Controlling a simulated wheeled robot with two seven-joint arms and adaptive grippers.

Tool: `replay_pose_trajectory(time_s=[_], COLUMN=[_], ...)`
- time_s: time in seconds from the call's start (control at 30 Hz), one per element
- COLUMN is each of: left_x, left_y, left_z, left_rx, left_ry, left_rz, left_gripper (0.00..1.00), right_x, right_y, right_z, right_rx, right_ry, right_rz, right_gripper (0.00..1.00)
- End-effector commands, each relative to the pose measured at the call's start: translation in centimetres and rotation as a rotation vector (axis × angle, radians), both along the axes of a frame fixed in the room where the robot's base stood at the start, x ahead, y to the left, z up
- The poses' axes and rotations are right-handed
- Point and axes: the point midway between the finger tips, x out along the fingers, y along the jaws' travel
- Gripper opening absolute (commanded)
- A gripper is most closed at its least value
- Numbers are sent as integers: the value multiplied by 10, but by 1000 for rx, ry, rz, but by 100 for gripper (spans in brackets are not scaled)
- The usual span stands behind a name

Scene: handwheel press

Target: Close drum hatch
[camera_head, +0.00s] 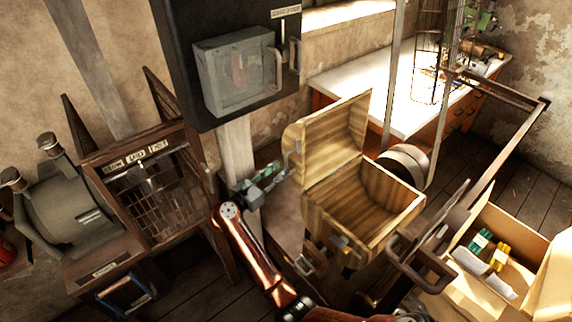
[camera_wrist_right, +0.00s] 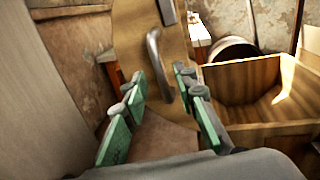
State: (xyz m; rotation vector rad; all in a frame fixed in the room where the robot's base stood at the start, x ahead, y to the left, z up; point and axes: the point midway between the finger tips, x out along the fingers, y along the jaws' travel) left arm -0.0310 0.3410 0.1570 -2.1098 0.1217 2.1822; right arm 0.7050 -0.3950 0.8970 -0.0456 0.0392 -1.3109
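The wooden drum (camera_head: 352,232) stands in the middle of the head view, its inside exposed. Its hatch (camera_head: 334,146) is swung up and open at the left-hand side. In the right wrist view the hatch (camera_wrist_right: 128,32) shows a grey curved handle (camera_wrist_right: 160,65) on its outer face. My right gripper (camera_head: 266,178) is left of the hatch, with green-padded fingers. In the wrist view the right gripper (camera_wrist_right: 160,84) is open, its fingers on either side of the handle's line. I cannot tell whether they touch the handle. My left gripper is not in view.
A dark wall cabinet (camera_head: 228,75) hangs above left of the hatch. A caged wooden machine (camera_head: 150,190) stands left. A cardboard box (camera_head: 480,285) with small goods is at right, beside a dark metal frame (camera_head: 500,140). A white-topped bench (camera_head: 365,85) stands behind.

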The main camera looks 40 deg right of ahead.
Motion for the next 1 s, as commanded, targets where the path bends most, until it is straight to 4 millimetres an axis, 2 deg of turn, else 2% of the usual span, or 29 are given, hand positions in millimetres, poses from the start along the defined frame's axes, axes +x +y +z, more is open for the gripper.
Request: replay_pose_trajectory(time_s=[0.1,0.3,0.67,1.0], left_x=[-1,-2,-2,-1], left_y=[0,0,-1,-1], left_z=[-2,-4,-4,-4], left_rx=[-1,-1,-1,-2], left_ry=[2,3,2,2], left_rz=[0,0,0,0], left_gripper=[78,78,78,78], right_x=[5,11,12,13], right_y=[-20,-40,-45,-45], right_z=[0,0,0,0], right_rx=[-4,-5,-4,-4], right_ry=[1,3,4,4], right_rz=[-2,0,2,2], right_gripper=[26,26,26,3])
